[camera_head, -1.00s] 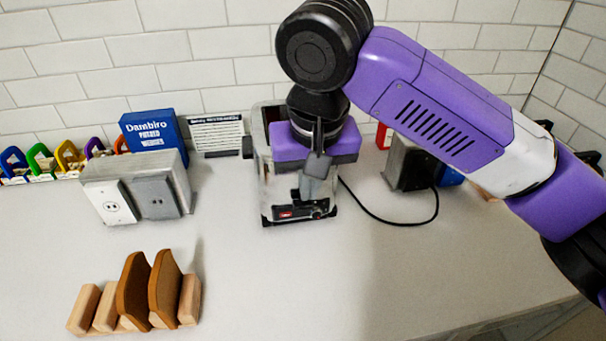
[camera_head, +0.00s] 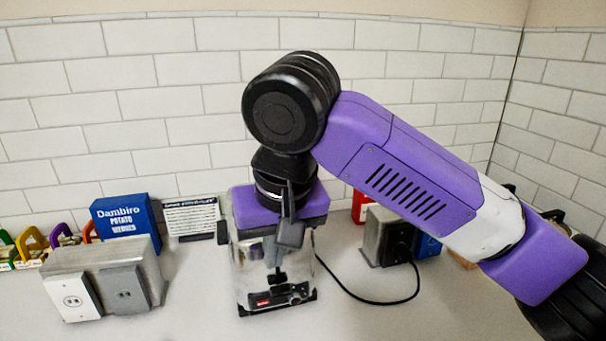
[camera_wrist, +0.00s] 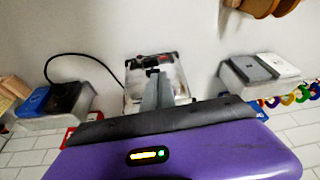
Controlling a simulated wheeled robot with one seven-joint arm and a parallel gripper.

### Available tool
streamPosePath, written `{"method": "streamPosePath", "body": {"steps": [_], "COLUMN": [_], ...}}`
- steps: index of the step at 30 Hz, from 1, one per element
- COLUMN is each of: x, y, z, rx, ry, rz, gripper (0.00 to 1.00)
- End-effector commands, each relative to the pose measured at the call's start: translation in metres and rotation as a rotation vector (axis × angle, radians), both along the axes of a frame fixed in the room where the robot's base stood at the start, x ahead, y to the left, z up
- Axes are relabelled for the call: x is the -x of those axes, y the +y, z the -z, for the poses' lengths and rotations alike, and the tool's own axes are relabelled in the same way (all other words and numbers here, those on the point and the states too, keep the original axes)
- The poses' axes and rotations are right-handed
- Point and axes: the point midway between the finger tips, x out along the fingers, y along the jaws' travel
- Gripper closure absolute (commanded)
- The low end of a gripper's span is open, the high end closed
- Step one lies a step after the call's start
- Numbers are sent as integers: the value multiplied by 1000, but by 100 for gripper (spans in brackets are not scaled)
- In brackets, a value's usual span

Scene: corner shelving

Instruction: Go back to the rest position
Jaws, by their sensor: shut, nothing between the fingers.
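My gripper (camera_head: 290,234) hangs fingers-down from the purple arm, in front of the white tiled wall. Its dark fingers are together with nothing between them. In the head view it overlaps the top of a shiny, see-through-looking box (camera_head: 262,299) on the counter. In the wrist view my gripper (camera_wrist: 155,92) points toward this same box (camera_wrist: 181,80). No contact between them can be made out.
A grey outlet block (camera_head: 152,267) and a blue "Dambiro" box (camera_head: 125,222) stand left on the counter (camera_head: 190,325). Another outlet block (camera_head: 376,240) with a black cord (camera_head: 365,300) stands right. In the wrist view, brown wooden pieces (camera_wrist: 258,5) show at the top.

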Motion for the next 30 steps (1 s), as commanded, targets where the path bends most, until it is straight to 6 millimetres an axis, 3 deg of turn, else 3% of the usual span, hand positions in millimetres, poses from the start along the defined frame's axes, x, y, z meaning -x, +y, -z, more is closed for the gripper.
{"method": "streamPosePath", "body": {"steps": [9,16,20,23,30], "x": [-26,-26,-25,-25,-24], "y": [79,117,123,117,74], "z": [-49,-78,-93,-102,-104], "rx": [-322,-616,-786,-898,-1077], "ry": [-304,-501,-624,-723,-948], "rz": [-237,-334,-338,-314,-178], "gripper": [100,100,100,100,100]}}
